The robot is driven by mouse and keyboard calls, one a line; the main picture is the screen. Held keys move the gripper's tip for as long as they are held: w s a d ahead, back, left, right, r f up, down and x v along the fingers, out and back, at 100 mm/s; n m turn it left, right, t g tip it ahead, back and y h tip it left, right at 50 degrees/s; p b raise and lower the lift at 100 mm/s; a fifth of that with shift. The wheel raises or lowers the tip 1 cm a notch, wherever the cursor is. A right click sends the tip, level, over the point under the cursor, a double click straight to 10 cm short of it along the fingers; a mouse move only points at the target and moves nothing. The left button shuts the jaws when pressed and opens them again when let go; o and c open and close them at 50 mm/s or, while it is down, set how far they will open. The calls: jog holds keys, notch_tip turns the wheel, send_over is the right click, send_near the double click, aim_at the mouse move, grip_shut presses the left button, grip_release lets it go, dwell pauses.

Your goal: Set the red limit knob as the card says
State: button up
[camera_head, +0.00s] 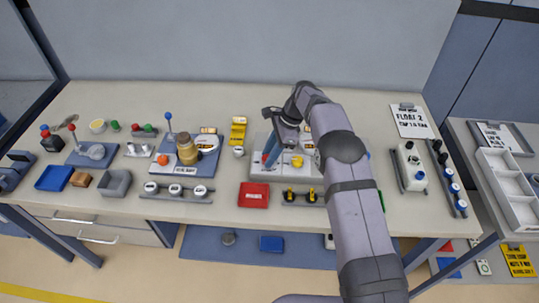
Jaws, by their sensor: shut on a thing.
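My gripper (270,157) points down over a pale panel (258,176) near the middle of the bench. Its blue fingers are shut on the red limit knob (264,158), of which only a small red part shows beside the fingertips. The knob's pointer and scale are hidden or too small to read. A yellow knob (297,161) stands on the same panel, just right of the fingers. A white card (411,121) on a clipboard lies at the back right. Its upper line seems to read "FLOAT 2"; the lower line is too small to read surely.
A blue board with a brass-coloured jar (187,150) stands left. My arm covers the bench right of the panel.

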jog(key=shift+w+a+n+g, duration=0.1)
jog(key=shift+w+n+g, duration=0.15)
jog(key=shift+n, duration=0.65)
jog(key=shift+s+n, duration=0.15)
jog(key=shift+n, duration=0.35)
jog(key=shift+g, duration=0.25)
jog(key=o, duration=1)
jog(key=shift+o, duration=0.2)
jog(key=shift+r, duration=0.1)
notch_tip(320, 180, up, 10)
jog(key=p, duration=0.7)
